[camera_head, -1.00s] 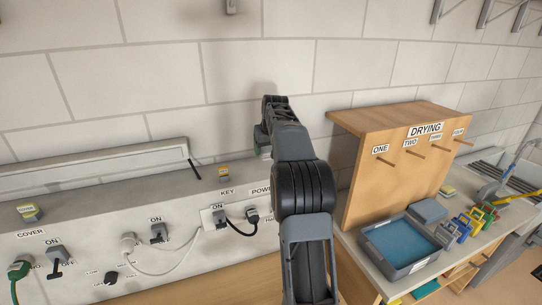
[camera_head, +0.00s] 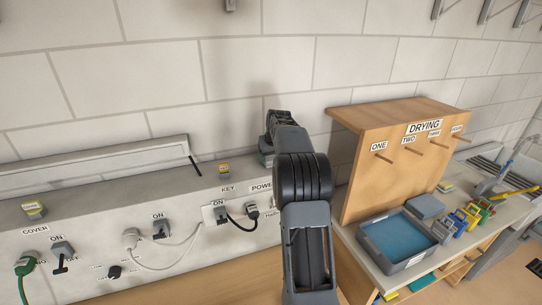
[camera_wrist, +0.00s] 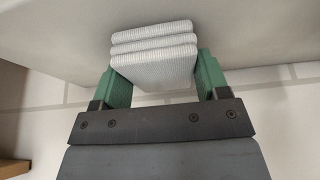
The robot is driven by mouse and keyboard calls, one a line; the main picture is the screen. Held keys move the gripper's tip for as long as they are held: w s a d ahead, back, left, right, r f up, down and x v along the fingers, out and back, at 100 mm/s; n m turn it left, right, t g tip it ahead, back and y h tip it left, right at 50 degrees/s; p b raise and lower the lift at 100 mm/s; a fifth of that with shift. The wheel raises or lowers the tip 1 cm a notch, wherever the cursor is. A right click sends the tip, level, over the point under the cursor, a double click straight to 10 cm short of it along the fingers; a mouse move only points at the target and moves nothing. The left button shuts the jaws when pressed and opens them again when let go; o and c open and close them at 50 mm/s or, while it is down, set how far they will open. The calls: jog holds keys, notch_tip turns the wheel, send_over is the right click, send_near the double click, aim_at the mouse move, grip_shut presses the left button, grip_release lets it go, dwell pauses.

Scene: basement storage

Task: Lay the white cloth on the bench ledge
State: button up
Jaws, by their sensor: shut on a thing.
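A white folded cloth (camera_wrist: 153,53), stacked in layers with a ribbed weave, sits between the green fingers of my gripper (camera_wrist: 158,75) in the wrist view. The gripper is shut on it. A pale ledge (camera_head: 130,190) runs along the wall above the switch panel. I cannot tell from the head view whether the cloth touches it. A pale surface (camera_wrist: 250,25) lies close beyond the cloth in the wrist view.
The panel front carries switches (camera_head: 160,230), plugs and cables. A wooden drying rack (camera_head: 375,165) with pegs stands at right, beside a grey tray (camera_head: 405,265) with a blue inside and several coloured clips (camera_head: 470,215). A small yellow-topped block (camera_head: 224,170) sits on the ledge.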

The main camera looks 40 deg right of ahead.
jog(key=o, duration=0.9)
jog(key=shift+f, duration=0.1)
jog(key=b+v, duration=0.2)
jog(key=v, duration=1)
jog(key=s+a+r, duration=0.1)
jog(key=s+a, duration=0.2)
jog(key=a, duration=0.5)
jog(key=s+a+f+n, duration=0.1)
jog(key=s+a+f, duration=0.3)
jog(key=s+a, duration=0.2)
jog(key=s+a+f, duration=0.4)
jog(key=s+a, duration=0.2)
jog(key=s, duration=0.2)
jog(key=s+a+f+n+y, duration=0.1)
jog(key=s+a+f, duration=0.3)
jog(key=s+a, duration=0.3)
jog(key=shift+s+f+n+t, duration=0.25)
jog(key=shift+s+n+t, duration=0.05)
jog(key=shift+s+t, duration=0.1)
jog(key=shift+a, duration=0.1)
